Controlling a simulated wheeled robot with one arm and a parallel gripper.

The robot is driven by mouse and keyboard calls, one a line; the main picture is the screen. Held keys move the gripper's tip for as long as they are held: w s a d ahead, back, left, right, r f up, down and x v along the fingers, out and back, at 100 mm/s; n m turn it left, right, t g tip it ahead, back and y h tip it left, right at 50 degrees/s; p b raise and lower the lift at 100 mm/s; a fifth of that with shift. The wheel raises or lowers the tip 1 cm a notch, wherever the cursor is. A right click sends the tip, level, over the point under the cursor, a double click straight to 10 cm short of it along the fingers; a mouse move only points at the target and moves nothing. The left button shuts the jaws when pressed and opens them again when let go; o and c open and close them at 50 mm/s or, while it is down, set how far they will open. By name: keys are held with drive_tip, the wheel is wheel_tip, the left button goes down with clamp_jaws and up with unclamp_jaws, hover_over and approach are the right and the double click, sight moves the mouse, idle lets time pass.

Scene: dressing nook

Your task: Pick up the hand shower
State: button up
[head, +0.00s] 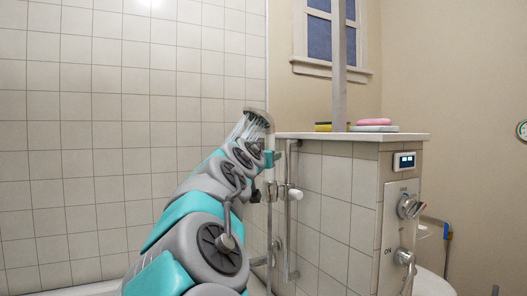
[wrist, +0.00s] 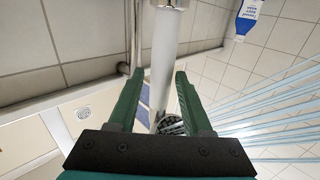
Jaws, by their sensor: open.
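The hand shower (head: 258,113) is at the top of the rail beside the tiled half wall in the head view, with water streams coming from its head. In the wrist view its pale handle (wrist: 163,48) runs down between the two green fingers of my gripper (wrist: 158,75). The fingers are open, with a gap visible on each side of the handle. The dark spray face shows low between the fingers, partly hidden by the gripper body. In the head view my arm hides much of the handle, and only part of my gripper (head: 270,158) shows.
The tiled half wall (head: 330,190) stands right of my arm, with a vertical metal bar (head: 292,220) on its side. Soap and a sponge lie on its top (head: 300,135). A blue bottle (wrist: 248,18) shows at the wrist view's upper right. Water streams cross the right side there.

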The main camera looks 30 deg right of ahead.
drive_tip(key=p+x, duration=0.1)
drive_tip(key=x, duration=0.5)
drive_tip(key=shift+f, duration=0.3)
drive_tip(key=shift+w, duration=0.1)
clamp_jaws()
